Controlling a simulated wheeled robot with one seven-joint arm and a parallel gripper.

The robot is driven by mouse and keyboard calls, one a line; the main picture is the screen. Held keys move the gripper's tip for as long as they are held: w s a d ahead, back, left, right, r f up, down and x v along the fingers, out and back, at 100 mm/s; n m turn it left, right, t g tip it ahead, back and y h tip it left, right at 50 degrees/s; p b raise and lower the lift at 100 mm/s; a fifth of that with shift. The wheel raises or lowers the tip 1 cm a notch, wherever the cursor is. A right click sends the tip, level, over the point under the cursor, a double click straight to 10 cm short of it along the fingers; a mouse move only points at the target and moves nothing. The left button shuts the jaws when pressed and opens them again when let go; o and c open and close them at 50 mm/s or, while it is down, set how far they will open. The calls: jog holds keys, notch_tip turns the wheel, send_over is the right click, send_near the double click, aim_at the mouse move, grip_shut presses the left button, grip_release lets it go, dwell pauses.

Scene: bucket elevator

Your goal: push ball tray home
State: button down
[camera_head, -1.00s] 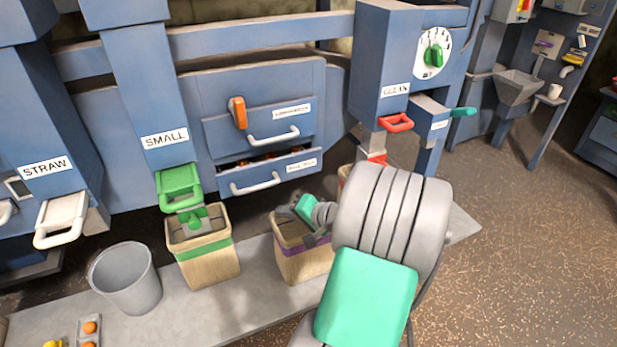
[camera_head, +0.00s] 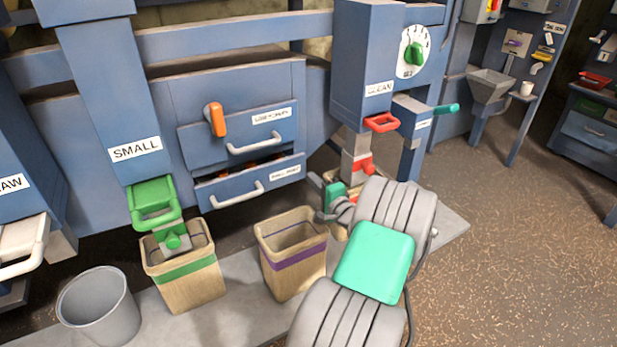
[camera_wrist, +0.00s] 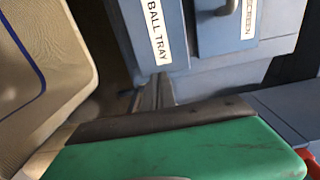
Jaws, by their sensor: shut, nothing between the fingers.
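The ball tray (camera_head: 245,183) is the lower blue drawer under the screen drawer (camera_head: 245,125). It stands partly out, and orange balls show in the gap above its front. Its pale bar handle (camera_head: 236,196) is on the front. In the wrist view, the ball tray front (camera_wrist: 145,60) shows side-on with its label. My gripper (camera_head: 319,190) is shut and empty, just right of the tray's right end and apart from its handle. Whether it touches the tray cannot be told. The green hand body fills the lower wrist view.
A purple-striped basket (camera_head: 292,258) stands in front of my gripper, and a green-striped basket (camera_head: 185,275) is to its left. A grey bucket (camera_head: 98,308) is at lower left. A red-handled spout (camera_head: 382,123) is close on the right. The floor at right is clear.

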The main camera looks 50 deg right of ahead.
aim_at(303, 170)
jog(key=shift+x, duration=1.45)
